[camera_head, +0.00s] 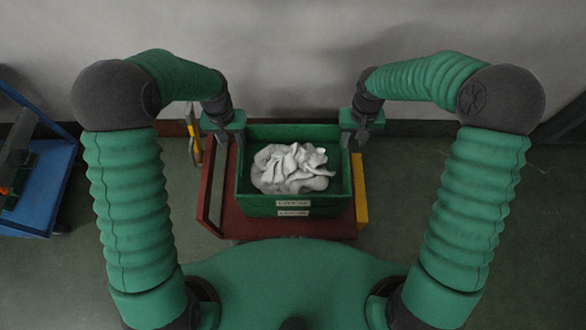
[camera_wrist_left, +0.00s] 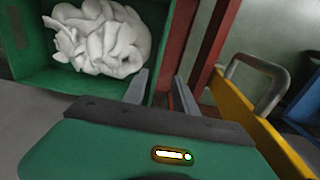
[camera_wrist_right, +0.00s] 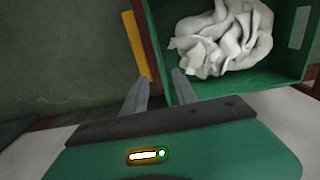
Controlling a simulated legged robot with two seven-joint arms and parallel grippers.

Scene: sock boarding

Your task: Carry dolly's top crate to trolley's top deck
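The top crate (camera_head: 243,180) is green, holds a heap of white crumpled cloth (camera_head: 290,168), and sits on another green crate (camera_head: 270,213), mostly hidden beneath. The stack stands on the red dolly (camera_head: 330,228). Contact cannot be told. A blue trolley (camera_head: 50,185) shows partly at the left edge.
Yellow parts (camera_head: 360,190) stand at the dolly's right side, and a yellow piece with a grey handle (camera_head: 194,138) at its left. A grey wall (camera_head: 290,60) is close behind. Floor is clear between dolly and blue trolley. Something blue (camera_head: 572,118) is at the right edge.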

